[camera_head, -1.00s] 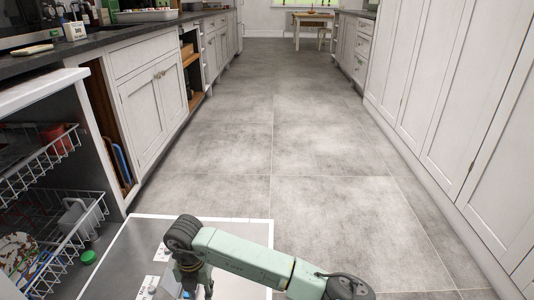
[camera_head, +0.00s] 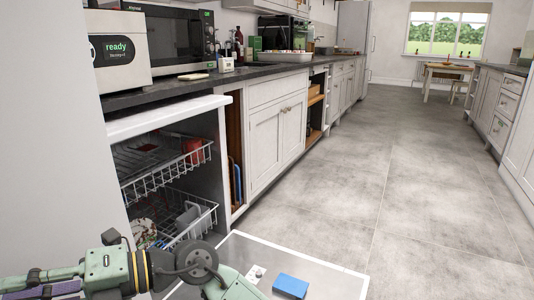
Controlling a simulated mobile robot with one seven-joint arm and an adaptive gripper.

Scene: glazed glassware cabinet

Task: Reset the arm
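My arm (camera_head: 110,271) crosses the bottom left of the head view, green with dark joints. It runs from the left edge to a dark round joint and out of the bottom edge. My gripper's fingers do not show, so whether they hold anything is hidden. The arm appears in front of the lower rack of an open dishwasher (camera_head: 170,115).
The dishwasher's upper rack (camera_head: 165,170) and lower rack (camera_head: 195,225) hold dishes. A grey panel with a white edge (camera_head: 335,284), apparently its lowered door, bears a blue patch (camera_head: 291,286). A counter (camera_head: 260,72) runs along the left. The floor (camera_head: 420,180) is clear.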

